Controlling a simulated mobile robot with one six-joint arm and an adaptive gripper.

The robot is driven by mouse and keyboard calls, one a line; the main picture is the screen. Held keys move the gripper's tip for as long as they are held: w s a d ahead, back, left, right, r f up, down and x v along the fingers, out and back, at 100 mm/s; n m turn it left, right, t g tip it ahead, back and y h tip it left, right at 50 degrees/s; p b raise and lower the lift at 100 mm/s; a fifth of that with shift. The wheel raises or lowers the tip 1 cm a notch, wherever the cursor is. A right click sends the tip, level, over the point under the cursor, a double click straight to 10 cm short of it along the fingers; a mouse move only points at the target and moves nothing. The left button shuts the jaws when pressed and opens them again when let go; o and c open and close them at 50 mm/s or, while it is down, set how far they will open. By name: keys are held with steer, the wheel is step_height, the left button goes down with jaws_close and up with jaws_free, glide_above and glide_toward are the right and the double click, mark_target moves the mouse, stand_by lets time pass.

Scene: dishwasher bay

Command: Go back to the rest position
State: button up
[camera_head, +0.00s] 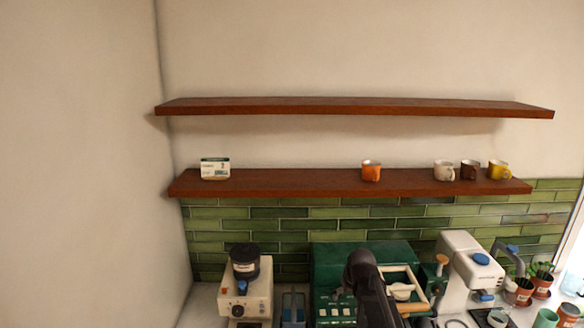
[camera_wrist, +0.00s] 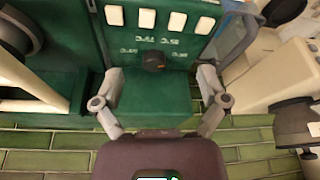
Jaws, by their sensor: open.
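My gripper (camera_wrist: 160,74) is open in the wrist view, its two fingers spread wide with nothing between them. A green machine (camera_wrist: 135,100) with a black knob (camera_wrist: 153,61) and several pale buttons is below and between the fingers. In the head view a dark part of my arm (camera_head: 368,285) rises in front of the same green machine (camera_head: 335,258). My fingertips cannot be made out there.
A cream grinder (camera_head: 258,298) stands left of the green machine and a white machine (camera_head: 466,262) stands right. Potted plants (camera_head: 541,280) and cups are at the far right. The lower shelf (camera_head: 290,182) holds several mugs and a small sign (camera_head: 215,168). The upper shelf (camera_head: 340,106) is bare.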

steer(key=s+f+m+g+h+b, duration=0.1)
steer(key=s+f+m+g+b, duration=0.1)
steer(key=s+f+b, duration=1.4)
steer(key=s+f+g, duration=0.1)
steer(key=s+f, duration=0.1)
steer(key=s, duration=0.1)
steer(key=shift+a+f, duration=0.25)
steer(key=shift+a, duration=0.05)
